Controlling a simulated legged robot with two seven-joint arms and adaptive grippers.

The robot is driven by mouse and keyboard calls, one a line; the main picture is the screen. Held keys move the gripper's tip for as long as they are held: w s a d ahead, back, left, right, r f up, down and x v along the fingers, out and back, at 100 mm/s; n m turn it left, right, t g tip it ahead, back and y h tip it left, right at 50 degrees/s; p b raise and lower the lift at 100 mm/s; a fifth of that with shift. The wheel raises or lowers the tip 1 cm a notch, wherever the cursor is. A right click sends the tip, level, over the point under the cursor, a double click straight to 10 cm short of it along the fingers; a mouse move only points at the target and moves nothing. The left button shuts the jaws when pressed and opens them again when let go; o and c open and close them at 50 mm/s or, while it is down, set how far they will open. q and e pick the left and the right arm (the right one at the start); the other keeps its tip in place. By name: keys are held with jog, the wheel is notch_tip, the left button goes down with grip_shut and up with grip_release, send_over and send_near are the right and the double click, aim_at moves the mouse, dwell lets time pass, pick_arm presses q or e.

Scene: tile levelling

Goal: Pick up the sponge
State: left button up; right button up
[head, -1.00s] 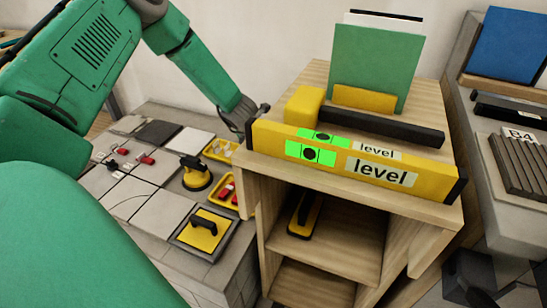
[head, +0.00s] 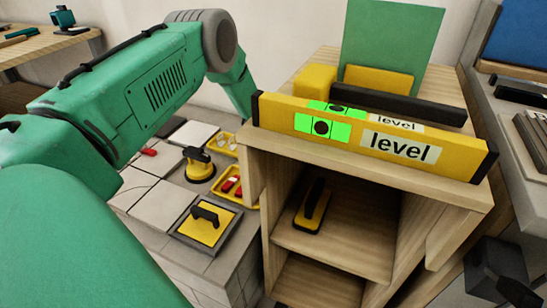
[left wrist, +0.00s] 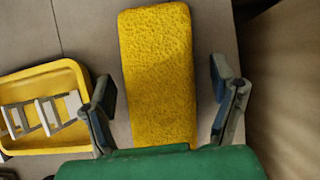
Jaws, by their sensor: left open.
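A yellow, rough-textured rectangular sponge (left wrist: 158,70) lies flat on a grey tiled surface in the left wrist view. My left gripper (left wrist: 162,88) is open, with one finger on each side of the sponge's near part. I cannot make out this sponge in the head view. My right gripper is not in view.
A yellow tray (left wrist: 72,72) with white clips lies left of the sponge. The wooden cabinet (head: 335,165) carries a yellow level (head: 465,160). A yellow float (head: 198,232) and a suction cup (head: 199,172) are on the tiled bench.

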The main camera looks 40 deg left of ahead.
pick_arm(q)
jog(key=shift+f, duration=0.15)
dwell(0.6)
jog(key=c, duration=1.2)
